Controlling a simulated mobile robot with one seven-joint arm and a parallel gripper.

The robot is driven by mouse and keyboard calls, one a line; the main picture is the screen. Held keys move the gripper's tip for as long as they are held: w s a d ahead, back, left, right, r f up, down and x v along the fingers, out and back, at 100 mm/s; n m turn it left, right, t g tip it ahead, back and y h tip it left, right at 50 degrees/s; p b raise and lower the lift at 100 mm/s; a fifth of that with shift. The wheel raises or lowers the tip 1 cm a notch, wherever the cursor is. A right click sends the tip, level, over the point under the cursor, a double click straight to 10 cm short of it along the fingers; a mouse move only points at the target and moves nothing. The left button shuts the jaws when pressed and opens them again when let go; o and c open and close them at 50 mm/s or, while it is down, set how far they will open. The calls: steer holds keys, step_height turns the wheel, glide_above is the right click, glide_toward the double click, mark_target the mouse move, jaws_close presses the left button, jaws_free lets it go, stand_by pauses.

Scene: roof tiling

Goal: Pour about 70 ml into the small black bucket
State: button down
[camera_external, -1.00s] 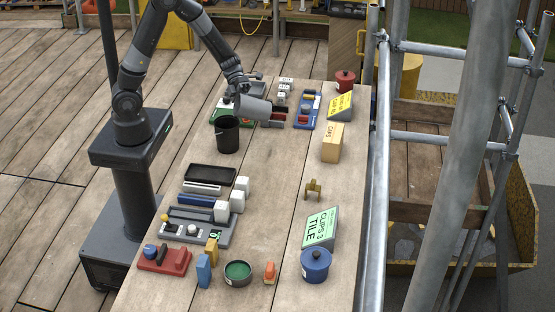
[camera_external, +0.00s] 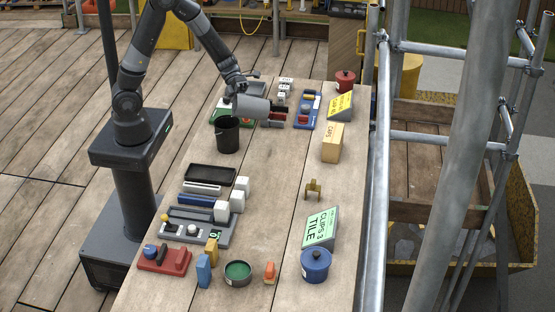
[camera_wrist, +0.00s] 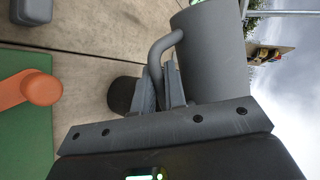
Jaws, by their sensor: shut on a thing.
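My gripper (camera_wrist: 172,88) is shut on the handle of a grey jug (camera_wrist: 208,55). In the external view the jug (camera_external: 252,106) is tipped nearly onto its side, above and to the right of the small black bucket (camera_external: 228,137). The jug's left end is close above the bucket's rim. The bucket stands upright on the table. A dark round thing (camera_wrist: 122,95) behind the fingers in the wrist view looks like the bucket. No stream of liquid can be made out, and the level inside the bucket cannot be told.
A black tray (camera_external: 210,175) and white blocks (camera_external: 240,185) lie in front. A yellow caps box (camera_external: 332,143) stands farther right. The table middle (camera_external: 270,190) is clear.

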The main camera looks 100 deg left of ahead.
steer(key=shift+s+d+r+m+t, duration=0.1)
steer(key=shift+s+r+m+t, duration=0.2)
steer(key=shift+t, duration=0.1)
stand_by(1.4)
steer(key=shift+p, duration=0.35)
steer(key=shift+w, duration=0.1)
steer(key=shift+w+f, duration=0.25)
steer(key=shift+w, duration=0.05)
steer(key=shift+w+f+n+g, duration=0.2)
steer(key=shift+f+n+g, duration=0.15)
steer(key=shift+n+g, duration=0.3)
steer(key=shift+s+f+n+g, duration=0.2)
steer(key=shift+f+n+g, duration=0.05)
steer(key=shift+g, duration=0.1)
steer(key=shift+r+h, duration=0.15)
steer(key=shift+h, duration=0.15)
